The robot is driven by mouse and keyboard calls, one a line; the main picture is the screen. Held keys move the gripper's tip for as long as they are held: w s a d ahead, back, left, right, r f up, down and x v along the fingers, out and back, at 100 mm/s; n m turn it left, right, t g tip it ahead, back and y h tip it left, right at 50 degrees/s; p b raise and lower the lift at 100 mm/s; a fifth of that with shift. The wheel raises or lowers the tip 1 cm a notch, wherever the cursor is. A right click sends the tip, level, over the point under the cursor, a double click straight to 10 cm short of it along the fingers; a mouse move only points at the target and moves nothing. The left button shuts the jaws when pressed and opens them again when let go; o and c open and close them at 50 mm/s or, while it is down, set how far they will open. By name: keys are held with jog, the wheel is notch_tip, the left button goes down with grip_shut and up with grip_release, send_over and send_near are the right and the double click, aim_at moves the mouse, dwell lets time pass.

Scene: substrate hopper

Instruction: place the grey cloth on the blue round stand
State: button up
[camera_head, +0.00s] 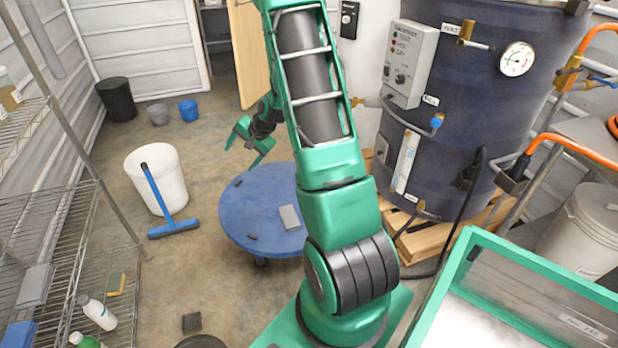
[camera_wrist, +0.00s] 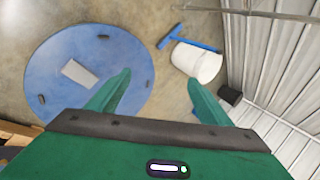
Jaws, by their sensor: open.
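The blue round stand (camera_head: 247,210) is low and stands on the floor left of my arm. A flat light-grey rectangle that looks like the folded grey cloth (camera_head: 289,217) lies on its top, right of centre. In the wrist view the stand (camera_wrist: 55,100) and the grey cloth (camera_wrist: 79,74) are at the left. My gripper (camera_head: 243,150) is open and empty at the far side of the stand, apart from the cloth. In the wrist view its two green fingers (camera_wrist: 160,78) are spread, with bare floor between them.
A white bucket (camera_head: 158,180) with a blue squeegee (camera_head: 173,228) is left of the stand. A wire shelf (camera_head: 55,215) holds another grey piece (camera_head: 34,286), a sponge and bottles. A dark tank (camera_head: 440,120) stands right; a green-framed hopper (camera_head: 530,270) is front right.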

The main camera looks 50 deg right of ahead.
jog(key=s+a+r+n+g+h, duration=0.1)
jog(key=s+a+r+n+g, duration=0.3)
jog(key=s+r, duration=1.05)
jog(key=s+a+r+n+g, duration=0.1)
jog(key=s+a, duration=0.1)
jog(key=s, duration=0.6)
jog(key=s+a+r+n+g, duration=0.1)
jog(key=s+a+r+n, duration=0.1)
jog(key=s, duration=0.6)
jog(key=s+a+r+n, duration=0.1)
jog(key=s+a, duration=0.2)
jog(key=s, duration=0.5)
jog(key=shift+s+r+n+g, duration=0.25)
jog(key=shift+s+n+g, duration=0.05)
jog(key=shift+s+g, duration=0.1)
jog(key=shift+w+a, duration=0.1)
